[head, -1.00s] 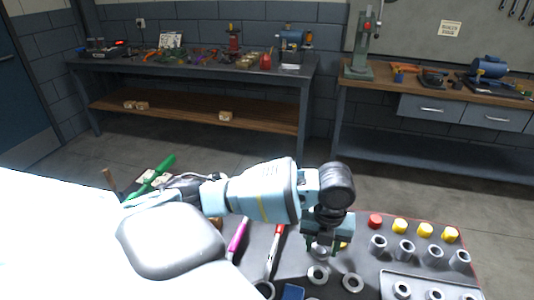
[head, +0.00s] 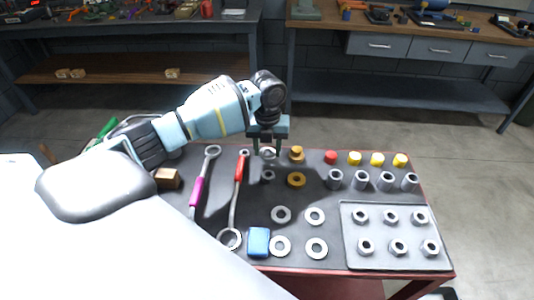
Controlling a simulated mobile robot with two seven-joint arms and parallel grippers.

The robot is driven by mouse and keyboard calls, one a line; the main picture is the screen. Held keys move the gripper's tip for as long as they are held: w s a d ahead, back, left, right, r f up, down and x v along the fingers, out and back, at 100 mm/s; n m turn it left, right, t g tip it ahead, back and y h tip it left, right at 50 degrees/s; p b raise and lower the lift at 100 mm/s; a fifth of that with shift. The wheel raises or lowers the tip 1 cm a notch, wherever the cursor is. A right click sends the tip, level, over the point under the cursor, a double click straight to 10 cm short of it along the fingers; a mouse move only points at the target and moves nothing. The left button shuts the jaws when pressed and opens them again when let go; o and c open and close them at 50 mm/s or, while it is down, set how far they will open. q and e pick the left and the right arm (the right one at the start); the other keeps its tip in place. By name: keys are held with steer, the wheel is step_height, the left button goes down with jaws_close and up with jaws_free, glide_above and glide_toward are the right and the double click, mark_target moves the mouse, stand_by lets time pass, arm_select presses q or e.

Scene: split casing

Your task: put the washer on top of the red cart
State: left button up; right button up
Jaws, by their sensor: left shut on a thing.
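The red cart's dark top (head: 350,190) fills the lower middle of the head view, with red edges. My left gripper (head: 267,148) points down over the cart's far part, left of a brass fitting (head: 297,155). It is shut on a pale metal ring, the washer (head: 268,154), partly covered by the fingers. I cannot tell whether the washer touches the cart top. A small grey ring or nut (head: 268,175) shows just in front of it. My right gripper is not in view.
Several loose washers (head: 281,214) lie nearer on the cart. A brass ring (head: 296,180), red-handled wrench (head: 239,170), purple-handled wrench (head: 197,190) and blue block (head: 258,242) are close by. Grey sockets (head: 361,180) and a tray of nuts (head: 348,240) stand right.

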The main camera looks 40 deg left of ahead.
arm_select(q)
steer(key=shift+w+a, duration=0.3)
steer(key=shift+a, duration=0.05)
steer(key=shift+a+f, duration=0.1)
steer(key=shift+f, duration=0.25)
steer(key=shift+w+f, duration=0.1)
steer(key=shift+f, duration=1.3)
steer(key=shift+f, duration=0.15)
steer(key=o, duration=1)
step_height(320, 180, up, 12)
steer(key=shift+r+p, duration=0.15)
steer(key=shift+p, duration=0.15)
